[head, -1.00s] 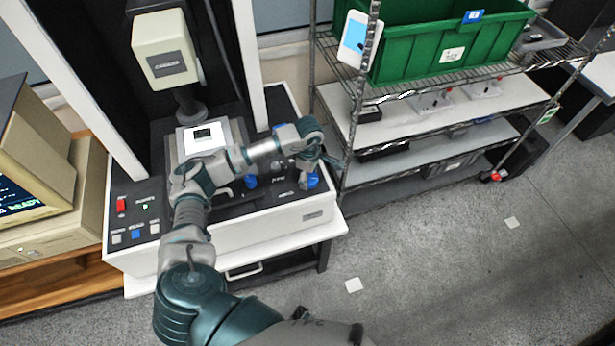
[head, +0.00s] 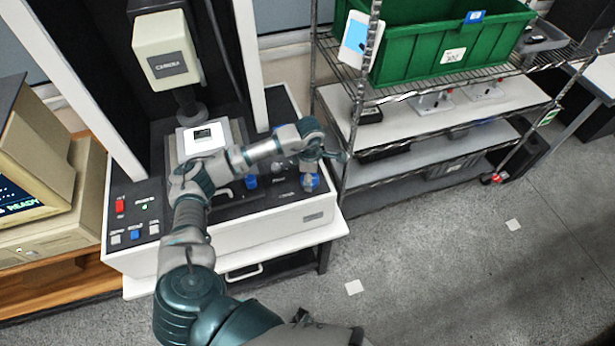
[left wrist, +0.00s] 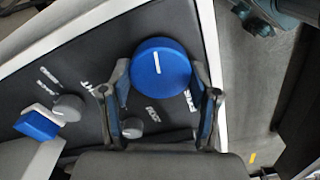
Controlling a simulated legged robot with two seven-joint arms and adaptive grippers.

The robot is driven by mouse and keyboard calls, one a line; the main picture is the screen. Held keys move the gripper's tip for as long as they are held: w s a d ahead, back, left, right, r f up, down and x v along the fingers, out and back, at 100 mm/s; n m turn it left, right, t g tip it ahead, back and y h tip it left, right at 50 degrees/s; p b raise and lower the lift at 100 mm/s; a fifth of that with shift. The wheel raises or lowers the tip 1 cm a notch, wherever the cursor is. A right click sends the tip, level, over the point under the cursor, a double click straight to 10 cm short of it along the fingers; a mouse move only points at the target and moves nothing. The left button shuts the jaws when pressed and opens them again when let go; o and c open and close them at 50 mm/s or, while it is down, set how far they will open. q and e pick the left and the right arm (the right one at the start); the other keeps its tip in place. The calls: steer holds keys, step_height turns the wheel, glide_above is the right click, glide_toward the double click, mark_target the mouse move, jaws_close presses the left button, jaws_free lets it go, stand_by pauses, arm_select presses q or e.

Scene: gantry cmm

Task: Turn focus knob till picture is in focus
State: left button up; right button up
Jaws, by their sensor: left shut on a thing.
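A round blue knob (left wrist: 160,65) with a white pointer line sits on the dark sloping panel (left wrist: 75,75). In the left wrist view its line points nearly straight up. My left gripper (left wrist: 163,95) is shut on this knob, one finger on each side. In the head view the gripper (head: 309,172) covers much of the knob (head: 312,184) at the panel's right end. White labels lie beside the knob, too small to read surely. My right gripper is not in view. A white sheet with a small dark picture (head: 203,134) lies under the camera head (head: 166,50).
Another blue knob (head: 251,182) and a grey knob (left wrist: 67,108) stand left of the held one. A red switch (head: 120,205) is at the panel's left end. A wire shelf (head: 440,88) with a green bin (head: 425,50) stands close on the right. The floor in front is mostly clear.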

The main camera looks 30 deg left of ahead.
arm_select(q)
steer(key=shift+d, duration=0.2)
steer(key=o, duration=0.9)
steer(key=shift+c, duration=0.2)
steer(key=o, duration=0.3)
steer(key=shift+w, duration=0.15)
steer(key=shift+d, duration=0.15)
steer(key=shift+r, duration=0.55)
step_height(320, 180, up, 11)
steer(key=shift+w+d, duration=0.1)
